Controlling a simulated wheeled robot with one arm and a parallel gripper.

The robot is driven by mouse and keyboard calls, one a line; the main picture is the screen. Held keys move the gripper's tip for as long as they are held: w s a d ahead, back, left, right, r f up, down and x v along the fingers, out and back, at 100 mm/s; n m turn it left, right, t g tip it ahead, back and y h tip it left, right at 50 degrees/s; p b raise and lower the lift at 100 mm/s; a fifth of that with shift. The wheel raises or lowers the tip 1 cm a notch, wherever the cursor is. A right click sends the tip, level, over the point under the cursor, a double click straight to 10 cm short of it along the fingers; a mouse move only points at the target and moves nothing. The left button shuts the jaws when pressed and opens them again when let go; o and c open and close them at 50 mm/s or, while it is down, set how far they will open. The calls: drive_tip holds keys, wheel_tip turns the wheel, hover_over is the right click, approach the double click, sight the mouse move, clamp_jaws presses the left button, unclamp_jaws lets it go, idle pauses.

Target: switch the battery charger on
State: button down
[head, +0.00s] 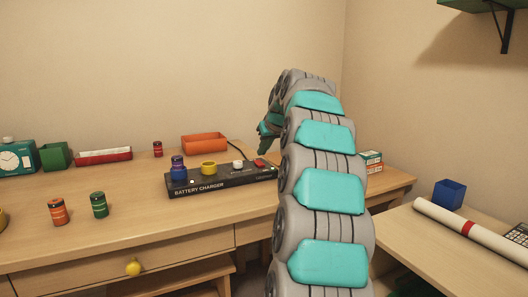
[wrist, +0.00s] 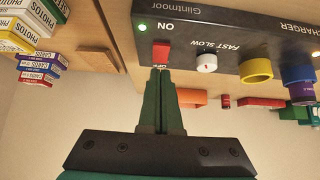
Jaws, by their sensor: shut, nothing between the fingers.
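The black battery charger (head: 225,182) lies on the desk, and its label faces the front edge. In the wrist view, which shows it upside down, the charger (wrist: 210,25) has a red switch (wrist: 161,50) between the words ON and OFF. A small green light (wrist: 142,27) glows beside ON. My gripper (wrist: 159,70) is shut and empty, its tips right at the OFF side of the red switch; I cannot tell whether they touch. In the head view my gripper (head: 263,150) is above the charger's right end, partly hidden by my arm. A blue battery (head: 178,170) stands in the charger.
A white knob (head: 238,164) and a yellow ring (head: 208,170) are on the charger. An orange tray (head: 204,144) is behind it. Orange (head: 58,212) and green (head: 99,205) batteries stand in front to the left. Small boxes (head: 371,160) are at the right. The desk's front middle is clear.

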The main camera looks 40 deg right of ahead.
drive_tip(key=r+p, duration=0.1)
drive_tip(key=r, duration=0.2)
drive_tip(key=shift+s+a+r, duration=0.1)
drive_tip(key=shift+s+r, duration=0.1)
drive_tip(key=s+f+v, duration=0.1)
drive_tip(key=v, duration=0.8)
drive_tip(key=shift+s+b, duration=0.4)
drive_tip(key=shift+b, duration=0.05)
drive_tip(key=shift+a+f, duration=0.15)
